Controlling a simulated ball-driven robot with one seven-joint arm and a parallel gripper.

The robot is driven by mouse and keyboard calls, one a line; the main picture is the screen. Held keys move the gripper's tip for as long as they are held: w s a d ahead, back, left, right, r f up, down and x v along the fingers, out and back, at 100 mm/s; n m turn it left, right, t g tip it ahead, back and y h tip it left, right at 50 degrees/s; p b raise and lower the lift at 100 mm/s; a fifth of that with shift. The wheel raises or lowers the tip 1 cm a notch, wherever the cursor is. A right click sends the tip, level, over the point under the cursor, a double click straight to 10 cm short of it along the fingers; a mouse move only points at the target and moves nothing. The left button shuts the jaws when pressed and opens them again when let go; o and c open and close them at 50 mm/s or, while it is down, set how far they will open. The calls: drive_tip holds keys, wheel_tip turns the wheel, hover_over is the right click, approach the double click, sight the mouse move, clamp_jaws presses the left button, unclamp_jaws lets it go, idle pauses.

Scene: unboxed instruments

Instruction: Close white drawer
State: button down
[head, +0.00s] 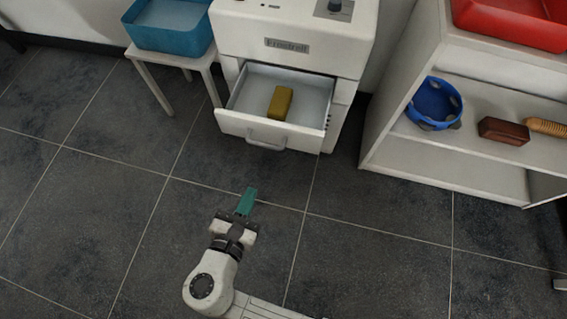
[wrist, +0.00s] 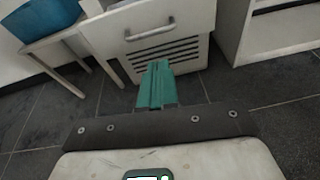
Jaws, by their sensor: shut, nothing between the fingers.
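The white drawer (head: 231,121) is pulled out of a white cabinet (head: 293,50) at the top middle of the head view. A yellow-brown block (head: 280,102) lies inside it. Its front has a grey bar handle (head: 266,141); the handle also shows in the wrist view (wrist: 150,32), on the drawer front (wrist: 185,17). My gripper (head: 246,201) has green fingers, shut and empty, and is apart from the drawer, in front of it and nearer to me. The fingers (wrist: 156,84) point towards the cabinet, below the handle in the wrist view. The drawer's inside is hidden in the wrist view.
A blue bin (head: 168,38) sits on a small white table (head: 150,72) left of the cabinet. A white shelf (head: 440,172) stands at the right with a blue ring-shaped item (head: 433,104), a brown block (head: 503,131) and a red bin (head: 515,22). The dark tiled floor between is clear.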

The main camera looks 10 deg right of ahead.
sight(264, 146)
drive_tip(key=w+d+f+b, duration=0.1)
drive_tip(key=w+b, duration=0.2)
drive_tip(key=w, duration=0.3)
drive_tip(key=w+d+f+n+b, duration=0.1)
drive_tip(key=w+d+f+b, duration=0.1)
drive_tip(key=w, duration=0.4)
drive_tip(key=shift+t+b, duration=0.4)
drive_tip(key=shift+b, duration=0.25)
drive_tip(key=shift+w+d, duration=0.1)
drive_tip(key=shift+w, duration=0.1)
